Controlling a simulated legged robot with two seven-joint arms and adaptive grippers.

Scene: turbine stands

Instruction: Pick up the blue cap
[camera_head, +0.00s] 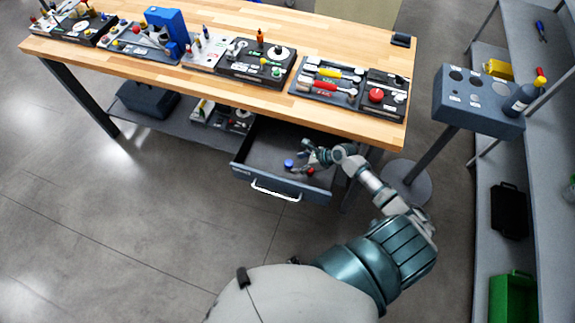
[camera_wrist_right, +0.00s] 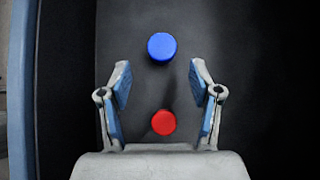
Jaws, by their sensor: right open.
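The blue cap (camera_head: 289,164) lies in the open drawer (camera_head: 240,158) under the workbench. In the right wrist view the blue cap (camera_wrist_right: 162,47) is round and sits just beyond my fingertips, roughly centred between their lines. A red cap (camera_head: 310,171) lies in the same drawer; in the right wrist view the red cap (camera_wrist_right: 163,122) shows between my fingers, nearer the palm. My right gripper (camera_head: 304,156) reaches into the drawer and is open; its spread fingers show in the right wrist view (camera_wrist_right: 160,85), touching neither cap. My left gripper is not in view.
The wooden workbench (camera_head: 240,88) above the drawer holds several tool trays. The drawer's front with its white handle (camera_head: 275,191) faces me. A grey stand (camera_head: 478,100) and shelves are at the right. The floor (camera_head: 120,220) at left is clear.

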